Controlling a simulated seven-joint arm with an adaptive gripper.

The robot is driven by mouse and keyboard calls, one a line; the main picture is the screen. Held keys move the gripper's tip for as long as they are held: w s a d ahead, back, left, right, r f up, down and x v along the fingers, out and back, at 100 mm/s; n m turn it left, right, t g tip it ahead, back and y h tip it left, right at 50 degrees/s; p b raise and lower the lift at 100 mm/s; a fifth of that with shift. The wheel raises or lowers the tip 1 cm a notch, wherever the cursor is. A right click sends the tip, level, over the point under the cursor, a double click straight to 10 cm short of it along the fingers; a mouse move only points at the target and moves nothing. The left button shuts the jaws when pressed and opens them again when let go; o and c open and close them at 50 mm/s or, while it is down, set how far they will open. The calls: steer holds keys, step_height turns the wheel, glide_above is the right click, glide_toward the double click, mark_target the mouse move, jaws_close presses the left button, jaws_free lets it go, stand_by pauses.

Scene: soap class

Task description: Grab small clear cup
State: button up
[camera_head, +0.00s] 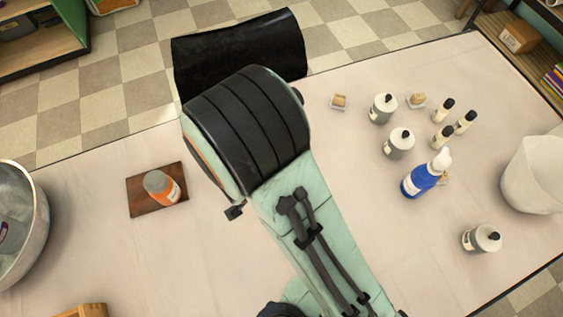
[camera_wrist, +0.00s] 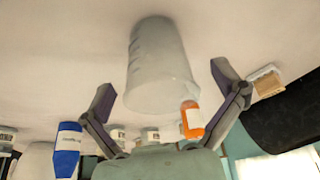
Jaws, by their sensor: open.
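A small clear cup (camera_wrist: 158,60), translucent with faint markings, shows in the wrist view on the pale table (camera_wrist: 60,50). My gripper (camera_wrist: 163,83) is open, one dark finger on each side of the cup. A gap shows between the cup and each finger, so they look apart; I cannot tell how deep the cup sits between them. In the head view my arm hides the cup and the gripper.
A blue pump bottle (camera_head: 420,180) and several white bottles stand at right, near a white bucket (camera_head: 534,175). A metal bowl (camera_head: 18,225) is at far left. A black chair (camera_head: 240,52) stands behind the table.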

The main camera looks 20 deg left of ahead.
steer(key=shift+f, duration=0.15)
steer(key=c, duration=0.9)
steer(key=shift+c, duration=0.2)
